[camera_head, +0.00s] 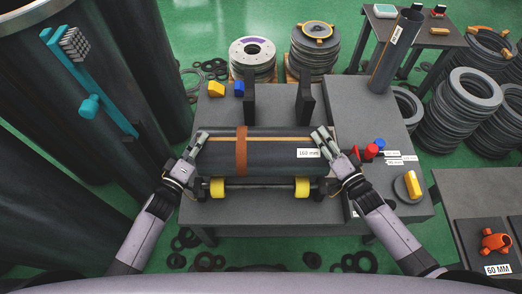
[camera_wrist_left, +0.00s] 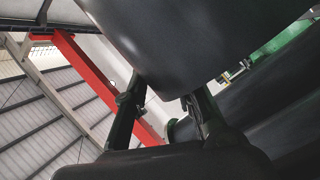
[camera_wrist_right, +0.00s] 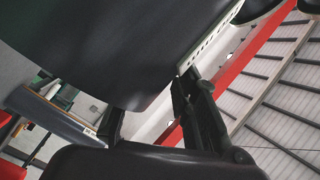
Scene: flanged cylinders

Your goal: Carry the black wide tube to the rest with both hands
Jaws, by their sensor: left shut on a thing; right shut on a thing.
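The black wide tube (camera_head: 275,158) lies crosswise over the middle of the table, with a brown band, an orange stripe and a "160 mm" label. My left gripper (camera_head: 202,142) is shut on its left end and my right gripper (camera_head: 322,138) on its right end. The tube looks level. It fills the upper part of the left wrist view (camera_wrist_left: 200,40) and the right wrist view (camera_wrist_right: 100,45). Two dark uprights, apparently the rest, stand behind it: a left one (camera_head: 249,98) and a right one (camera_head: 305,98). Whether the tube touches the roller stand below is unclear.
A roller stand with yellow wheels (camera_head: 302,187) is just in front of the tube. Red (camera_head: 371,151) and blue knobs and a yellow-topped disc (camera_head: 408,187) are at the right. Yellow (camera_head: 216,90) and blue pieces sit back left. A tall tube (camera_head: 393,55) stands back right.

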